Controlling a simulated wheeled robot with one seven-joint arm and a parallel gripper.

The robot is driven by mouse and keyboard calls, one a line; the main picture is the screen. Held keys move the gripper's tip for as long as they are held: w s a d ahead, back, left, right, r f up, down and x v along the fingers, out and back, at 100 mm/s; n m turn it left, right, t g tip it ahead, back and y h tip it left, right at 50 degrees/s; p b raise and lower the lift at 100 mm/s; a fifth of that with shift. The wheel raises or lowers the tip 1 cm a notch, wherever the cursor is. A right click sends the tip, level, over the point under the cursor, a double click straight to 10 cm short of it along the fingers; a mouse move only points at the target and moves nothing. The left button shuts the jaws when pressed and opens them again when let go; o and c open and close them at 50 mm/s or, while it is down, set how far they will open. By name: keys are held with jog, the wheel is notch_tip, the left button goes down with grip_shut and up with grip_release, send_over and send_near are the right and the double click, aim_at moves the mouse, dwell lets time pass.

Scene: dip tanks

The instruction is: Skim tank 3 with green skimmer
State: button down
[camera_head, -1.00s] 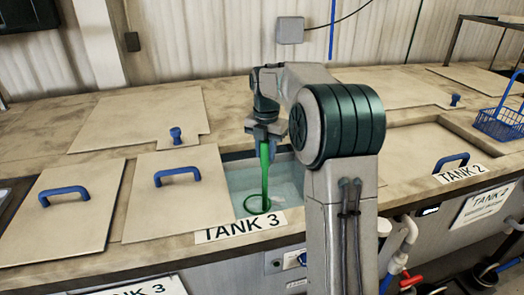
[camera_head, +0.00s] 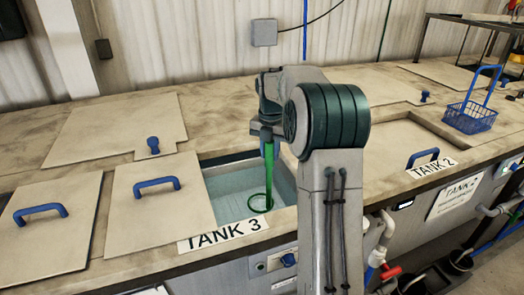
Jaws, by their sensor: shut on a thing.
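The green skimmer (camera_head: 269,178) hangs down from my gripper (camera_head: 267,138), which is shut on its handle. Its ring end (camera_head: 259,202) is over or in the front part of the open tank 3 (camera_head: 225,178); I cannot tell whether it touches the liquid. The tank holds pale blue-green liquid. The TANK 3 label (camera_head: 223,234) is on the counter's front edge below the opening. My arm hides the tank's right side.
Lids with blue handles (camera_head: 157,184) lie left of the tank, one (camera_head: 40,213) farther left. A lid with a blue knob (camera_head: 153,145) lies behind. To the right are tank 2's lid (camera_head: 395,145) and a blue basket (camera_head: 470,116) on the counter.

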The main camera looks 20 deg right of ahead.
jog(key=s+a+b, duration=0.3)
jog(key=s+a, duration=0.3)
jog(key=a, duration=0.5)
jog(key=shift+s+a, duration=0.15)
jog(key=shift+s, duration=0.1)
dwell(1.5)
